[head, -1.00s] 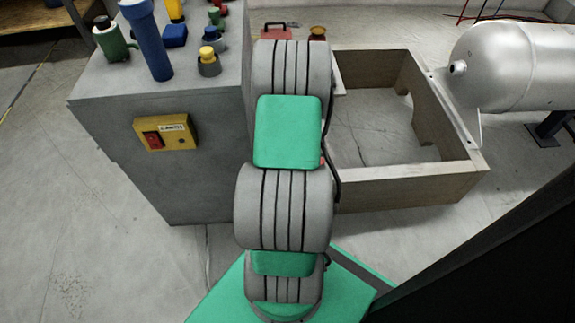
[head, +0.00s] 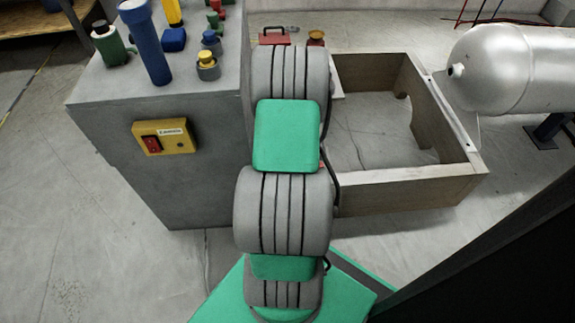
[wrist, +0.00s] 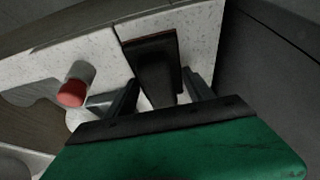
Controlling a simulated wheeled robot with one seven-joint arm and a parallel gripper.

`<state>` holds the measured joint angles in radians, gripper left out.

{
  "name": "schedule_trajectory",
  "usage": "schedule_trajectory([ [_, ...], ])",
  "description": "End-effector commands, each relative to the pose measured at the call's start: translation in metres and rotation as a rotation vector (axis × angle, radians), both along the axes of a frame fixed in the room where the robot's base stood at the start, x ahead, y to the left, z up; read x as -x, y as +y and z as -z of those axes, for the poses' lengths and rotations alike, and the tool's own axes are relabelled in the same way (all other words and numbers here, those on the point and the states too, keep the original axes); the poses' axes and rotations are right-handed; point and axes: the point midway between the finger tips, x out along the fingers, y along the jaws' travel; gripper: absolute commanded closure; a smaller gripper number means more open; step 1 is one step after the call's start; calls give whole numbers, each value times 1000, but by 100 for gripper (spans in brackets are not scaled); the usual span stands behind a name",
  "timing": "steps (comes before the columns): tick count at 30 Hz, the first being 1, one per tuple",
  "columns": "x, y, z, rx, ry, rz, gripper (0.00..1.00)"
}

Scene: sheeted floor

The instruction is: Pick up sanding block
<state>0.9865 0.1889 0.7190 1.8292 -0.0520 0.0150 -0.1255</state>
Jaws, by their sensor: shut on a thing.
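The sanding block shows in the wrist view as a dark, oblong block (wrist: 153,62) with a thin brownish edge. My gripper (wrist: 160,92) is shut on it, with the block between the two dark fingers and reaching out past them. A white speckled surface lies behind the block; I cannot tell whether the block touches it. In the head view my own arm hides the gripper and the block.
A small cylinder with a red end (wrist: 73,92) is left of the fingers. A red box (head: 274,37) is behind my arm.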

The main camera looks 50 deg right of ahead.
Motion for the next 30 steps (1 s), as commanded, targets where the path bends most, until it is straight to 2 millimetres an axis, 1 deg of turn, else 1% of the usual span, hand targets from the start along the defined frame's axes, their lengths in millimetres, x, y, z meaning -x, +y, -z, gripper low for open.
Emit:
schedule_trajectory([
  [1, 0, 0, 0, 0, 0, 0, 78],
  [4, 0, 0, 0, 0, 0, 0, 86],
  [11, 0, 0, -2, 1, -1, 0, 87],
  [14, -1, -1, -16, 3, -3, 0, 87],
  [21, -1, -1, -76, 4, -3, 0, 87],
  [24, -1, -1, -93, 3, -3, 0, 87],
  [27, 0, 0, -100, 1, -1, 0, 87],
  [30, 0, 0, -101, 0, 0, 0, 87],
])
